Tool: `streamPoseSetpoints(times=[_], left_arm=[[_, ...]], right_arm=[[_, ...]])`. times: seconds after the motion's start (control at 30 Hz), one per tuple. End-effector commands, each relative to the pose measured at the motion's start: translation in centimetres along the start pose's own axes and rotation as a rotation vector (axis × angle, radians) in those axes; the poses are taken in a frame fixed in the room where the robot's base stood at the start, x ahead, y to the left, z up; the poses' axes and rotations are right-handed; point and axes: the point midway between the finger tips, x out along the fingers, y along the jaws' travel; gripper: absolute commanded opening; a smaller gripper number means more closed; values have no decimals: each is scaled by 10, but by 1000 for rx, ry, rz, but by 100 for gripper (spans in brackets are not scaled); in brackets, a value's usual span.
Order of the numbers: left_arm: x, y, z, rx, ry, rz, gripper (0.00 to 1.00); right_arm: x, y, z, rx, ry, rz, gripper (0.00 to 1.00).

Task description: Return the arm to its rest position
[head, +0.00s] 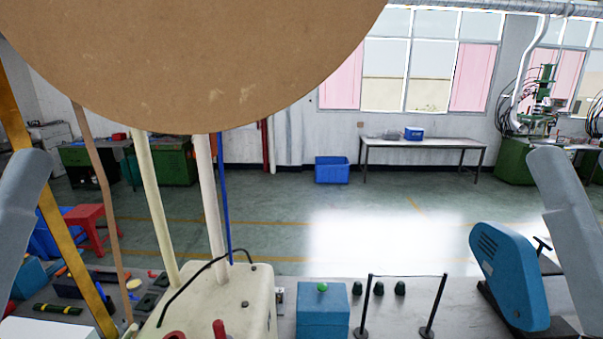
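Only parts of my two arms show in the head view: a grey link of my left arm at the left edge and a grey link of my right arm at the right edge. Both links are raised above the bench. Neither gripper is in view, so I cannot see whether either holds anything.
A large brown disc (190,50) blocks the upper left, above a cream machine (235,300) with upright posts. On the grey bench (455,310) are a blue box (322,318), small dark green parts (400,288), a black wire stand (427,331) and a blue machine (508,270).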

Motion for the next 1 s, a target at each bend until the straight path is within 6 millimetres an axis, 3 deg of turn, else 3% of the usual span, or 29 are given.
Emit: streamPoseSetpoints(times=[0.03, 0.1, 0.3, 0.4, 0.53, 1.0], left_arm=[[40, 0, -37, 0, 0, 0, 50], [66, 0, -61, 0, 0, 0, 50], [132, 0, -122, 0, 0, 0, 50], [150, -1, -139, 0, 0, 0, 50], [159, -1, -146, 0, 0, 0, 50], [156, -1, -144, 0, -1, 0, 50]], right_arm=[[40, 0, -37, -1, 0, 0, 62], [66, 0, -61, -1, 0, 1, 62], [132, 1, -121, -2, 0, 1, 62], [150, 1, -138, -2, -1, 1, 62], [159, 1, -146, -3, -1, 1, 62], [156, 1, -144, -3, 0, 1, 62]])
